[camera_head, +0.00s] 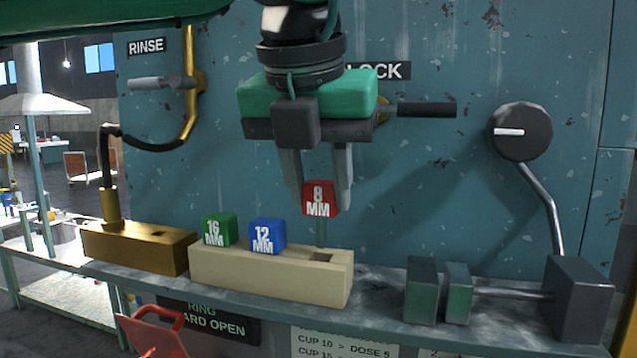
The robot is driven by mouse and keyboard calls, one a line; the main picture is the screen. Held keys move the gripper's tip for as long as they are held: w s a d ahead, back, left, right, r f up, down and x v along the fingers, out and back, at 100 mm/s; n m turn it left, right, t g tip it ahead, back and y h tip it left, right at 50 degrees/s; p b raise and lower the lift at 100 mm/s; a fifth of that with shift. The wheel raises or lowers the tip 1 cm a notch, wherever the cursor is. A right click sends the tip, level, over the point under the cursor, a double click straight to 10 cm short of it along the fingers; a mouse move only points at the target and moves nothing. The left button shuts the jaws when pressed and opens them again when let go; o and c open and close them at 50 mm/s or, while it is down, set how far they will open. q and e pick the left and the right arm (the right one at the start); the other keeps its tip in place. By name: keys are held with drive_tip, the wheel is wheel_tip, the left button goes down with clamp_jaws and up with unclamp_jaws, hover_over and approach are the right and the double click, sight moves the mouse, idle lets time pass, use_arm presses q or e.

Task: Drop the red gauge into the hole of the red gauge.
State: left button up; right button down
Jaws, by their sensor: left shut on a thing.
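The red gauge (319,198) is a red block marked "8 MM" with a thin greenish pin below it. My left gripper (321,195) points down and is shut on the red block, one finger at each side. The gauge is upright over the right end of the cream holder block (220,272). A dark square hole (323,257) shows in the top there. The pin's lower end appears close to the hole; I cannot tell whether it is inside. My right gripper is not in view.
The green "16 MM" gauge (219,230) and blue "12 MM" gauge (267,235) sit in the holder, left of the red one. A brass block (138,247) stands further left. A dark clamp (457,292) stands on the shelf (376,291) at right.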

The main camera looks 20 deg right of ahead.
sight(319, 233)
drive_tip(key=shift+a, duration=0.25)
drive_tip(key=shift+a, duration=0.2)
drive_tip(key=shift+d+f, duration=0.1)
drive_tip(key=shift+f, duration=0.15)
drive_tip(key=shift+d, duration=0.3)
use_arm(q)
drive_tip(key=shift+b, duration=0.3)
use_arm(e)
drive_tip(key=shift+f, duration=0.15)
use_arm(q)
drive_tip(key=shift+f, duration=0.1)
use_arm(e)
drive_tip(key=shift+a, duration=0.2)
use_arm(q)
drive_tip(key=shift+f+b, duration=0.35)
drive_tip(key=shift+b, duration=0.05)
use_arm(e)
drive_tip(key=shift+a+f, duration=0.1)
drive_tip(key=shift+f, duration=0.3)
